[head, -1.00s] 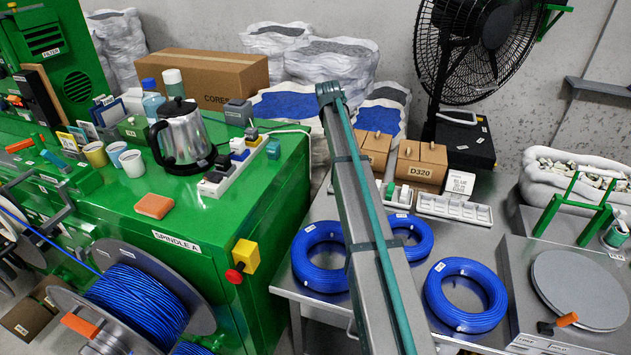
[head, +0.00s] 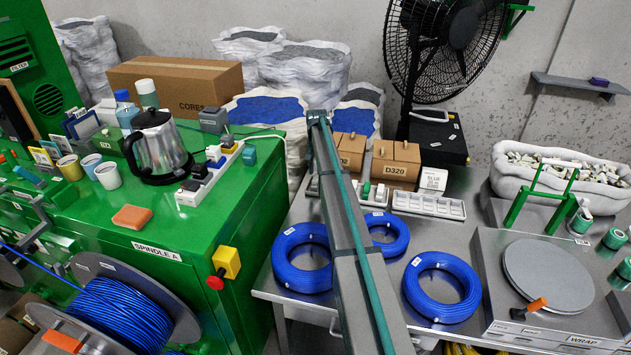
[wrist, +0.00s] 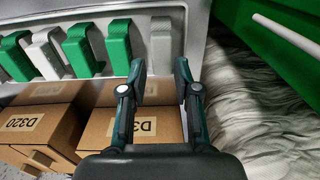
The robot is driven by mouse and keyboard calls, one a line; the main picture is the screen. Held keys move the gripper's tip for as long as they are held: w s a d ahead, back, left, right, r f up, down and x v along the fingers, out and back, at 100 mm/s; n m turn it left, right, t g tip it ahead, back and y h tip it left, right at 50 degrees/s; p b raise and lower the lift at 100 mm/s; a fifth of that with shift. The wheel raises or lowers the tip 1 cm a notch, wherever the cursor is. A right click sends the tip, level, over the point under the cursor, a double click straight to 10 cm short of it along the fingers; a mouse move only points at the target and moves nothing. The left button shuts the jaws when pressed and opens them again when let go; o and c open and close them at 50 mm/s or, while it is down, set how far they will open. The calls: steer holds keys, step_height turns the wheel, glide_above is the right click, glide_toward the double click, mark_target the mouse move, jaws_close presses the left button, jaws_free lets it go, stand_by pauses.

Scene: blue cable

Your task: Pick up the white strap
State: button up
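In the wrist view, a row of green and pale strap-like pieces lies along a light grey tray (wrist: 215,6). One pale grey-white strap (wrist: 162,48) lies ahead of my gripper, in line with the gap between the fingers. A second whitish strap (wrist: 47,54) lies between green straps (wrist: 80,50) further left. In the head view, my arm hides the gripper, and small green and white pieces show in a tray (head: 372,199).
Cardboard drawer boxes marked D320 (wrist: 40,125) lie under and left of my gripper in the wrist view. Wrinkled grey sacking (wrist: 260,110) and a green surface (wrist: 290,25) lie to its right. Blue cable coils (head: 440,287) rest on the metal bench in the head view.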

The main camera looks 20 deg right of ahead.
mark_target(316, 177)
steer(key=shift+a+f+p, duration=0.1)
steer(key=shift+f+p, duration=0.8)
steer(key=shift+f, duration=2.4)
steer(key=c, duration=0.5)
